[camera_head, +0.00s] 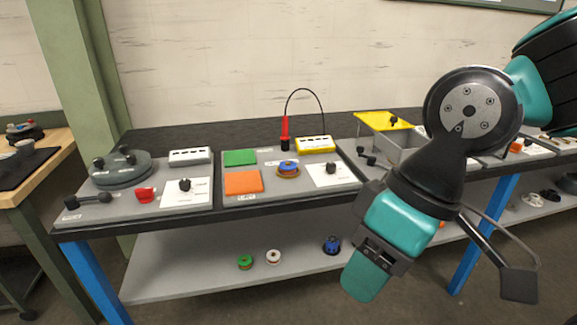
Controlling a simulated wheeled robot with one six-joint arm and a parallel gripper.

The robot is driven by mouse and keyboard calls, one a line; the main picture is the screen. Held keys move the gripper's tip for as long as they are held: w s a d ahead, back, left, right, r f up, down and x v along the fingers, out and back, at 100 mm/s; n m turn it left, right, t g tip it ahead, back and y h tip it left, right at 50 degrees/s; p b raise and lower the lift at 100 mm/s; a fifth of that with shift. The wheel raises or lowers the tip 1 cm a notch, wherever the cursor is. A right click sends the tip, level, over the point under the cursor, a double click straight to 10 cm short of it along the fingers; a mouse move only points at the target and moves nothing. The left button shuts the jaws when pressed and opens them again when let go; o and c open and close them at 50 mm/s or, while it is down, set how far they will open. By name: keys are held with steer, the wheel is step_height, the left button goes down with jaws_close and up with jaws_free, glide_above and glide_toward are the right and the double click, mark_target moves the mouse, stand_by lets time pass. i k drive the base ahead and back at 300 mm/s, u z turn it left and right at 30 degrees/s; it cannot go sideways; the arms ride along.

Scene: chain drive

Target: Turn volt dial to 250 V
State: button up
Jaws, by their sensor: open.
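Two black knobs sit on white cards on the long bench: one on the left panel (185,185) and one on the middle panel (330,168). The markings are too small to read, so I cannot tell which is the volt dial or where either knob points. My gripper (370,262) hangs in front of the bench at right of centre, below and to the right of the middle knob and apart from both. It appears open and empty, but its fingertips are not clearly seen. My arm covers part of the bench's right side.
A yellow-topped stand (384,121) is further right. The lower shelf (190,265) holds several spools.

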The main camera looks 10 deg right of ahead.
mark_target(331, 167)
steer(key=u, duration=0.35)
steer(key=i, duration=1.15)
steer(key=z, duration=0.4)
